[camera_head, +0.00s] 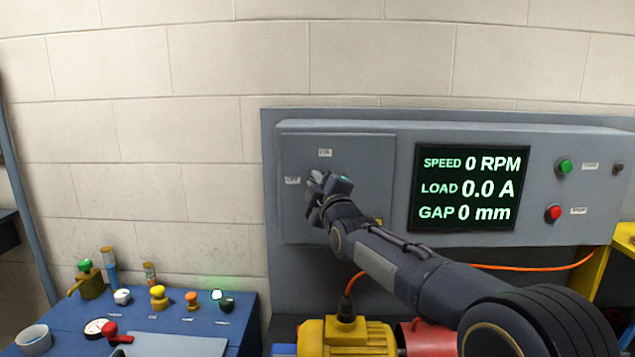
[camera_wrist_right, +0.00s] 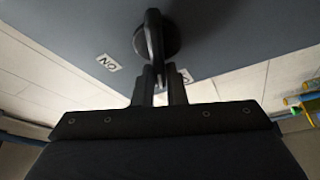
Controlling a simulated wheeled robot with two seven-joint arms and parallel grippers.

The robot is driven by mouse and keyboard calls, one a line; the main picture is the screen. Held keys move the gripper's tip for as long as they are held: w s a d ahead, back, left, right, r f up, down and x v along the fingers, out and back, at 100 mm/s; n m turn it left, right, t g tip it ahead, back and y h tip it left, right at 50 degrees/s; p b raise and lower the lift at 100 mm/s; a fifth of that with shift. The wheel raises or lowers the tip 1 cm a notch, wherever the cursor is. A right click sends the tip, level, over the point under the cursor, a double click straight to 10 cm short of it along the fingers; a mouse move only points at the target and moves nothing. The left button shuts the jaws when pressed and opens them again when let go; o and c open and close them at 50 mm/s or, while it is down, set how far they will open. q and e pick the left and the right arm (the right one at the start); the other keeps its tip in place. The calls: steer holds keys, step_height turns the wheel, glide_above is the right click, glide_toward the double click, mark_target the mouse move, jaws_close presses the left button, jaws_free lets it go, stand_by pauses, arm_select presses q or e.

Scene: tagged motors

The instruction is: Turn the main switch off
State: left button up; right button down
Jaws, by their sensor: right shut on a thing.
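The main switch is a black rotary knob (camera_wrist_right: 153,38) on the grey panel door (camera_head: 300,220). My right gripper (camera_wrist_right: 160,82) is shut on its handle in the wrist view. In the head view my right gripper (camera_head: 324,192) is at the door and hides the switch. The ON label (camera_head: 325,153) is above the gripper and the OFF label (camera_head: 292,180) is to its left. In the wrist view the ON label (camera_wrist_right: 109,63) is left of the fingers, and another label (camera_wrist_right: 185,76) is partly hidden behind them. My left gripper is out of view.
A display (camera_head: 470,188) reads 0 RPM, 0.0 A and 0 mm. Right of it are a green button (camera_head: 565,166) and a red button (camera_head: 553,213). A yellow motor (camera_head: 345,336) stands below my right arm. A blue bench (camera_head: 60,325) with small coloured parts is at lower left.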

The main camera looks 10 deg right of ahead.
steer(key=n+g, duration=0.1)
steer(key=n, duration=0.1)
steer(key=f+n, duration=0.1)
steer(key=n, duration=0.2)
steer(key=shift+g, duration=0.4)
steer(key=shift+f, duration=0.1)
steer(key=c, duration=1.5)
jaws_free()
steer(key=shift+d, duration=0.1)
